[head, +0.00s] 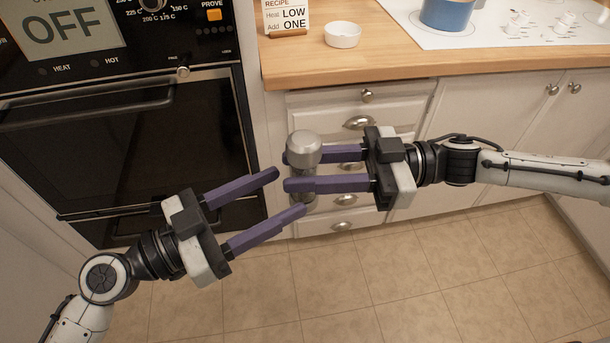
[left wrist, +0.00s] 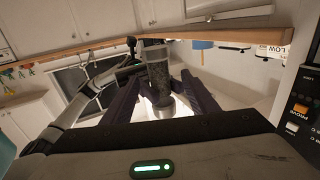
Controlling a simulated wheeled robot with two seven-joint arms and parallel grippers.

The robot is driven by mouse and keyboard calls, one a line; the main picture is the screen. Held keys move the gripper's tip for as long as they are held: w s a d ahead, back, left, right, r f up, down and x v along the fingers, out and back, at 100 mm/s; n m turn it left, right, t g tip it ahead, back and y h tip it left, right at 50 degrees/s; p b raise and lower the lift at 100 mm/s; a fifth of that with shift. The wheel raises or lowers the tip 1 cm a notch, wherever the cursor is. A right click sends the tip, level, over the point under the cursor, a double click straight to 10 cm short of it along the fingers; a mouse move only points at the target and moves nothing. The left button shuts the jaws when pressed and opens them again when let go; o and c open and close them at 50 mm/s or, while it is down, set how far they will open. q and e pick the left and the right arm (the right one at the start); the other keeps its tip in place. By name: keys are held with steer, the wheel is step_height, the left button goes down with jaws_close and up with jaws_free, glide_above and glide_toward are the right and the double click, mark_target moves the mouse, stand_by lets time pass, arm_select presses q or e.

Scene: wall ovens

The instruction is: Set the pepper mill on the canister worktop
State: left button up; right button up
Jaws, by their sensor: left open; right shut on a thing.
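The pepper mill (head: 304,148) has a round silver top and a grey see-through body, which shows better in the left wrist view (left wrist: 158,72). My right gripper (head: 288,172) is shut on the mill and holds it upright in the air in front of the drawers. My left gripper (head: 290,191) is open, its fingertips close to the mill's left side; in the left wrist view the mill shows between its fingers. I cannot tell if they touch it. A wooden worktop (head: 400,66) runs behind; no canister is seen on it.
On the worktop stand a recipe card (head: 287,16), a small white bowl (head: 342,35) and a blue pot (head: 446,14) on a white hob (head: 490,32). A black wall oven (head: 120,140) is at the left. White drawers (head: 330,104) are below the worktop edge.

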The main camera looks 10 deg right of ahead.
arm_select(q)
steer(key=x, duration=0.9)
steer(key=shift+w+d, duration=0.1)
steer(key=shift+d, duration=0.05)
steer(key=c, duration=1)
steer(key=shift+c, duration=1.4)
arm_select(e)
steer(key=o, duration=1.3)
steer(key=shift+c, duration=0.2)
